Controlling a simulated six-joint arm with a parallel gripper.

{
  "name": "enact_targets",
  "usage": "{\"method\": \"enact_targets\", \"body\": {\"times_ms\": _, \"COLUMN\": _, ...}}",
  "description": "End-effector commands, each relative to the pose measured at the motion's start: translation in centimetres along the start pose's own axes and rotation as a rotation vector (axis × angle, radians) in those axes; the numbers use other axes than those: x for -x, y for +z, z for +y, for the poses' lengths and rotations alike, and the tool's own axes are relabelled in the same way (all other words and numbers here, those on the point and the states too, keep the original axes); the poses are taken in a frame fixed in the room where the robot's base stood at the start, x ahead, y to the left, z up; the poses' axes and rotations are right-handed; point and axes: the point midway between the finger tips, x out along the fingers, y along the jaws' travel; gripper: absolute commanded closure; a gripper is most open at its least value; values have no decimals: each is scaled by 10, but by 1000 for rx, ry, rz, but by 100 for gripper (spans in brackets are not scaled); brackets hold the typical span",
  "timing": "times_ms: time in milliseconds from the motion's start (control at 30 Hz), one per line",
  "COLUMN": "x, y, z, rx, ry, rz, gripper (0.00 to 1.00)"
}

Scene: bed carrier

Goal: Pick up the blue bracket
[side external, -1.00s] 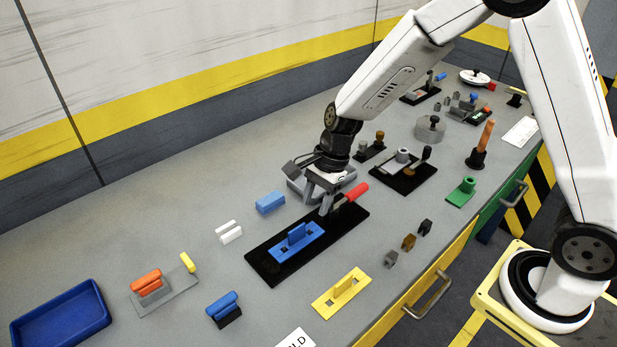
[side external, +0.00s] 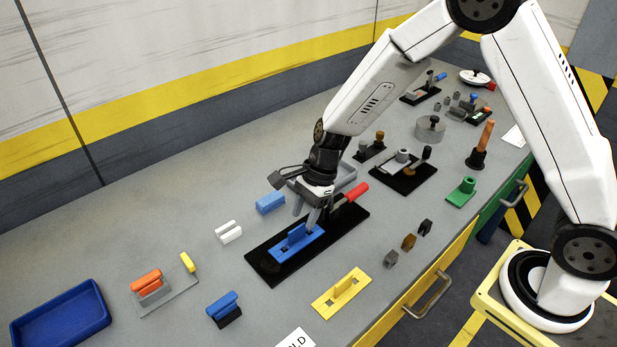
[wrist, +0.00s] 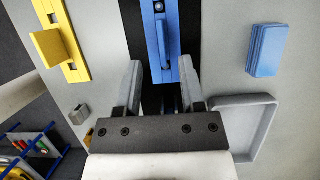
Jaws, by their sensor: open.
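The blue bracket (side external: 283,245) is a flat plate with an upright fin and holes. It lies on a black base plate (side external: 269,268) near the middle of the table. In the wrist view the bracket (wrist: 158,68) runs lengthwise, and its near end shows between my fingertips. My gripper (side external: 305,221) is above the right end of the bracket, fingers pointing down. In the wrist view my gripper (wrist: 161,75) is open and nothing is held. I cannot tell whether the fingers touch the bracket.
A red-handled clamp (side external: 356,192) stands on the black plate beside my gripper. A grey tray (side external: 346,177) lies behind it. A blue block (side external: 270,203), white blocks (side external: 229,232) and a yellow bracket (side external: 341,293) lie around the plate. A blue tray (side external: 60,316) is at the far left.

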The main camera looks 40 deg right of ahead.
Motion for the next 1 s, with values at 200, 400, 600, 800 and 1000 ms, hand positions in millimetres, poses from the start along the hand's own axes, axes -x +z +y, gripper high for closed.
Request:
{"method": "enact_targets", "body": {"times_ms": 200, "x": -15, "y": 2, "z": -1, "rx": 3, "ry": 3, "rz": 0, "gripper": 50}}
{"method": "enact_targets", "body": {"times_ms": 400, "x": -36, "y": 3, "z": -2, "rx": 1, "ry": 3, "rz": 0, "gripper": 50}}
{"method": "enact_targets", "body": {"times_ms": 600, "x": -50, "y": 3, "z": -2, "rx": 1, "ry": 0, "rz": 1, "gripper": 50}}
{"method": "enact_targets", "body": {"times_ms": 800, "x": -51, "y": 3, "z": -2, "rx": 1, "ry": 0, "rz": 1, "gripper": 50}}
{"method": "enact_targets", "body": {"times_ms": 1000, "x": -51, "y": 3, "z": -2, "rx": 1, "ry": 0, "rz": 1, "gripper": 50}}
